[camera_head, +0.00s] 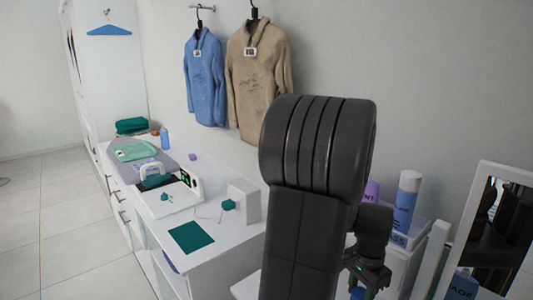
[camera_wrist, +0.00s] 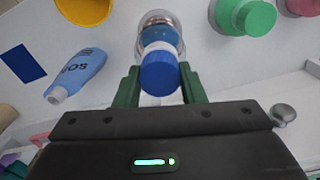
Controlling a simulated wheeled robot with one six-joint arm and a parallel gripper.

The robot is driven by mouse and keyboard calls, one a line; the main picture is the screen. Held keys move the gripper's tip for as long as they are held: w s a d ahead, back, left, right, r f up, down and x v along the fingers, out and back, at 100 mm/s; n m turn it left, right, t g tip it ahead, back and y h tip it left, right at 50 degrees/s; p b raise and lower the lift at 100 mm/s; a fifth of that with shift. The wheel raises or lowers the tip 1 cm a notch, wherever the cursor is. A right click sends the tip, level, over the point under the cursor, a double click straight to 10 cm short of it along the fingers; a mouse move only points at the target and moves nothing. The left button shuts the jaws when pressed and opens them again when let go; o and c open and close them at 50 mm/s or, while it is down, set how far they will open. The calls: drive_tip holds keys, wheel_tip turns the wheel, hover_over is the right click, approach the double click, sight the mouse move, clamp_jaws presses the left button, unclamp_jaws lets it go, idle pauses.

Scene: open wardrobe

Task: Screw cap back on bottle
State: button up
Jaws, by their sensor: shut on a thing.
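My gripper (camera_wrist: 160,82) has dark green fingers, one on each side of a deep blue cap (camera_wrist: 158,74) in the wrist view. It is shut on the cap. A pale collar and a blue rounded part show right behind the cap, with a shiny round rim beyond; I cannot tell whether the cap is seated on a neck. A light blue bottle (camera_wrist: 78,70) with dark lettering and a pale narrow end lies in view to the left, apart from the fingers. In the head view my gripper (camera_head: 366,277) is low on the right, partly hidden by my arm, with blue below it.
A green-capped container (camera_wrist: 255,18) is right of the cap in the wrist view, and a yellow round thing (camera_wrist: 84,10) is upper left. In the head view a blue bottle with a pale cap (camera_head: 405,200) and a purple bottle (camera_head: 371,192) stand behind my arm. A mirror (camera_head: 495,235) is at right.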

drive_tip(key=m, duration=0.2)
drive_tip(key=shift+m, duration=0.3)
drive_tip(key=o, duration=1.1)
drive_tip(key=shift+c, duration=0.3)
drive_tip(key=n, duration=0.4)
drive_tip(key=shift+p, duration=0.3)
drive_tip(key=n, duration=0.4)
drive_tip(key=shift+n, duration=0.4)
drive_tip(key=n, duration=0.4)
drive_tip(key=shift+p, duration=0.3)
drive_tip(key=n, duration=0.4)
